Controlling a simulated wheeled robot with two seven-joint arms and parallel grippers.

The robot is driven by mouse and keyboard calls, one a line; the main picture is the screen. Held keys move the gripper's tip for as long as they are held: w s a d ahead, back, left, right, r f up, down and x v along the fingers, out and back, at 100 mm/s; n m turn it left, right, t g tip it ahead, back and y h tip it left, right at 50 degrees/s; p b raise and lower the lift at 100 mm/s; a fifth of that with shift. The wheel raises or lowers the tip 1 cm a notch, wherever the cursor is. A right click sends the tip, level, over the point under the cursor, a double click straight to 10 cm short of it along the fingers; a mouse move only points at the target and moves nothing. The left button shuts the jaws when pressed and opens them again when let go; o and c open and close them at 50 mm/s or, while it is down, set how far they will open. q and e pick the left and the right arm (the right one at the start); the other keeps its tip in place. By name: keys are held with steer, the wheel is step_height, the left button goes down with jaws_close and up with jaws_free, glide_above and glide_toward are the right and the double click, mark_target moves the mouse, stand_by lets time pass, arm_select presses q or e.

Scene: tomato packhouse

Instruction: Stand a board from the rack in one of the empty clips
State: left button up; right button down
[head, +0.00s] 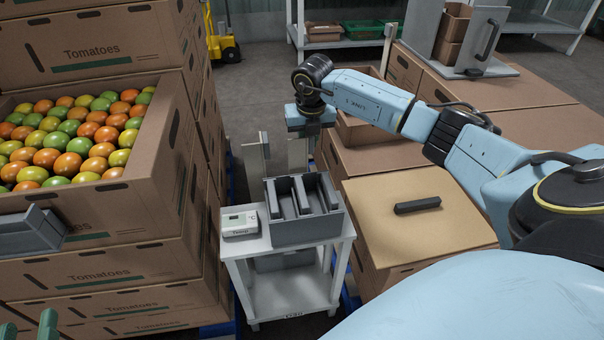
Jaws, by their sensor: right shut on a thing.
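My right gripper (311,130) points down at the end of the blue arm, beyond the white stand. It is shut on a thin pale board (298,154), which hangs below its fingers. The board's lower part is hidden behind a grey slotted holder (308,230) on the stand. The holder has upright dividers with open slots between them. Another pale upright panel (252,162) is left of the held board; I cannot tell what supports it. My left gripper (28,325) shows only as two separated green fingertips at the bottom left corner, open with nothing visible between them. I cannot make out separate clips.
A small white meter (240,222) sits beside the holder on the white stand (293,270). Stacked cartons with an open tomato box (135,205) fill the left. A black bar (418,205) lies on cardboard at right. A grey handled fixture (490,68) stands on cartons behind.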

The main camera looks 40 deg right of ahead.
steer(key=shift+r, duration=0.1)
stand_by(0.5)
steer(key=shift+s+r+p, duration=0.15)
steer(key=shift+s+p, duration=0.05)
steer(key=shift+p, duration=0.3)
